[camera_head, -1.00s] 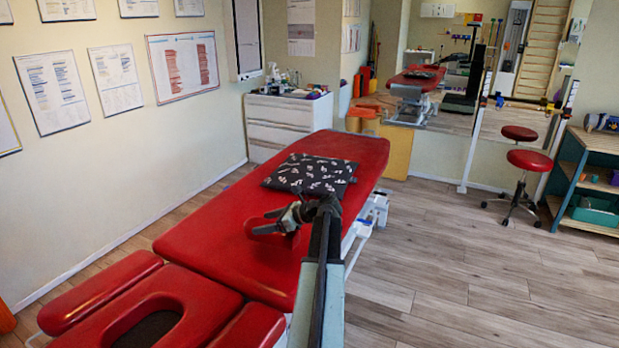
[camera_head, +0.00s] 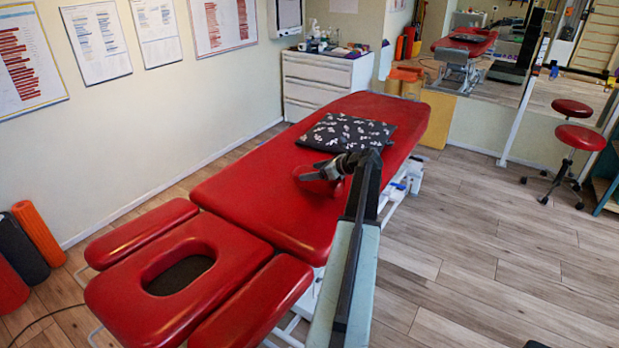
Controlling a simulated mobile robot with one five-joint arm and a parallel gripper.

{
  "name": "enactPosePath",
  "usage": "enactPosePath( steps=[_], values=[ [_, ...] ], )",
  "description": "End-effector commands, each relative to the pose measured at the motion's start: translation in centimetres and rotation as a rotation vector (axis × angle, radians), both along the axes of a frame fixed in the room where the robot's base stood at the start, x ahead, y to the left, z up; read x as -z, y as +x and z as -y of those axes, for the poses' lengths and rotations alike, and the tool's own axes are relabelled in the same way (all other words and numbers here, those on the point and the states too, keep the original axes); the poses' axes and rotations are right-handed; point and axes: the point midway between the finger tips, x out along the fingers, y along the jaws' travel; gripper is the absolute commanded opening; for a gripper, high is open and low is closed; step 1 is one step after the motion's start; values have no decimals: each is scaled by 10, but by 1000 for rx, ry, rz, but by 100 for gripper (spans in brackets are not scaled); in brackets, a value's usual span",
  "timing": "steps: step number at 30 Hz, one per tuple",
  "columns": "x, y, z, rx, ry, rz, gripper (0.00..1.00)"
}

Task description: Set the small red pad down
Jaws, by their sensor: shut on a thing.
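My gripper (camera_head: 324,170) is shut on the small red pad (camera_head: 318,186), at the right side of the red treatment table (camera_head: 262,203). The pad is about the same red as the table top, and the dark jaws cover part of it. I cannot tell whether the pad touches the table top or hangs just above it. My arm reaches in from the lower right and hides part of the table's right edge.
A black patterned cushion (camera_head: 347,132) lies on the table just beyond my gripper. The headrest section with a hole (camera_head: 185,250) is nearer. Foam rollers (camera_head: 38,234) stand at the left wall. A red stool (camera_head: 580,137) stands at the right. Open floor (camera_head: 480,260) lies right of the table.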

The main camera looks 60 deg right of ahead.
Motion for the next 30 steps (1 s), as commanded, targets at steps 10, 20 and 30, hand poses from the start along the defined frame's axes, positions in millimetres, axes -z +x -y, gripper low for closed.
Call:
enactPosePath(
  steps=[10, 20, 30],
  values=[
    [6, 27, 5, 1, 0, 0, 27],
    [40, 26, 5, 2, -1, 0, 27],
    [40, 25, 6, 2, -1, 0, 91]
  ],
)
